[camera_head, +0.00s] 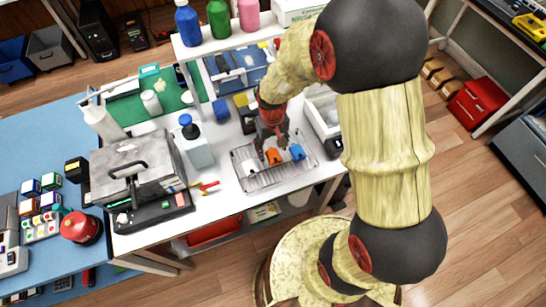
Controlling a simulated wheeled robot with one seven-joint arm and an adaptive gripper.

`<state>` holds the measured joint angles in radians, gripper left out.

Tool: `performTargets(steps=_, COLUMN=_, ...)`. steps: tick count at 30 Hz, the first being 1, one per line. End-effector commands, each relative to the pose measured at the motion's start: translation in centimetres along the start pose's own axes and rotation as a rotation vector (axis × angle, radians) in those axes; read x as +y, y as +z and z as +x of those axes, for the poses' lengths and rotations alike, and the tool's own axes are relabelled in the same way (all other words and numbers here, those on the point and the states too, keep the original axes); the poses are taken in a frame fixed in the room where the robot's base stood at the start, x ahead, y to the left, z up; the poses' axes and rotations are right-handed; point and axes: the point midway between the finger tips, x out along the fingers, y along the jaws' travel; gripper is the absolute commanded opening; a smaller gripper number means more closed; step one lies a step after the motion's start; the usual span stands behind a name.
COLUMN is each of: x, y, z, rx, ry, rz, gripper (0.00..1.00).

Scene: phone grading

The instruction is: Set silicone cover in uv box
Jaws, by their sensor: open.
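A wire rack (262,184) on the white bench holds small phone-cover-like pieces: a white one (251,168), an orange one (273,157) and a blue one (297,152). Which is the silicone cover I cannot tell. My gripper (272,149) is open and points down at the orange piece, its fingers close to it; contact cannot be told. A white open-topped box (322,115) stands right of the gripper, partly hidden by my arm. It may be the UV box, but no label is readable.
A grey lidded machine with a handle (130,163) stands on the bench's left. A blue-capped bottle (196,146) stands between it and the rack. Bottles line the shelf above.

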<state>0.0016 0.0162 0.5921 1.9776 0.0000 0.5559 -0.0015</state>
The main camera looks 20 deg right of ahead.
Motion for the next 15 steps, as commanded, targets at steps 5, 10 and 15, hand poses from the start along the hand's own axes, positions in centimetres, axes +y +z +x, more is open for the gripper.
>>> performTargets(steps=5, x=-0.04, y=0.00, z=1.89, rx=0.000, ry=0.000, rz=0.000, gripper=0.55)
performTargets(steps=10, x=-0.05, y=-0.02, z=1.79, rx=0.001, ry=0.000, rz=0.000, gripper=0.55)
performTargets(steps=15, x=-0.05, y=-0.01, z=1.78, rx=0.001, ry=0.000, rz=0.000, gripper=0.46)
